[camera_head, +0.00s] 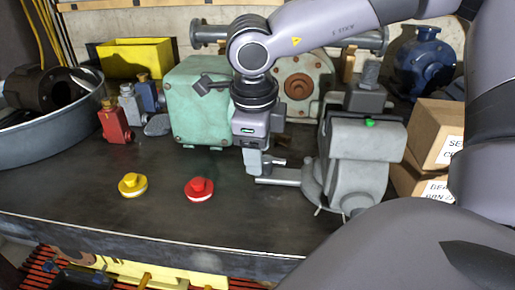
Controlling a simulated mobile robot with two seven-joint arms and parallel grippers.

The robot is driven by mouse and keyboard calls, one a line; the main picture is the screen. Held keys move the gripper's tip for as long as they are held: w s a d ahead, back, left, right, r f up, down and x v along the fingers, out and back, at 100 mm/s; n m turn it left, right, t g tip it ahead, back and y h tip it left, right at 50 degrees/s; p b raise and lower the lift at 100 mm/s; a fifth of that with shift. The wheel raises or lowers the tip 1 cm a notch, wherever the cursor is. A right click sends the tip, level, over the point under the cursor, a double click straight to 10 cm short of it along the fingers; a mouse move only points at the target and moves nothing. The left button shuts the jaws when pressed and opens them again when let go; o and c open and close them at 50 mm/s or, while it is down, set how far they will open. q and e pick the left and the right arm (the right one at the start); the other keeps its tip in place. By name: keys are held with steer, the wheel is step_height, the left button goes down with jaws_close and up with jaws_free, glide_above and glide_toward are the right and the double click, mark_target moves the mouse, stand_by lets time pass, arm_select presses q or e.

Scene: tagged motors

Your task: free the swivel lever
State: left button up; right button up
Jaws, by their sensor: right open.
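A grey bench vise (358,170) stands on the dark bench right of the middle. A grey lever (280,181) sticks out to the left from its round swivel base, low above the bench top. My right gripper (264,168) points down just above the outer end of this lever, left of the vise. Its jaws are open, and I see nothing between them. I cannot tell whether a fingertip touches the lever. My left gripper is not in view.
A red knob (199,189) and a yellow knob (132,185) lie on the bench. Small red, silver and blue blocks, a green gearbox (195,110) and a grey basin (45,143) stand behind and left. Cardboard boxes (436,135) stand right of the vise. The front-left bench is clear.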

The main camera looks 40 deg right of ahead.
jaws_close()
steer(key=shift+f+n+b, duration=0.15)
steer(key=shift+n+b, duration=0.25)
steer(key=shift+b, duration=0.25)
steer(key=shift+n, duration=0.3)
jaws_free()
steer(key=shift+r, duration=0.2)
step_height(320, 180, up, 7)
steer(key=s+a, duration=0.1)
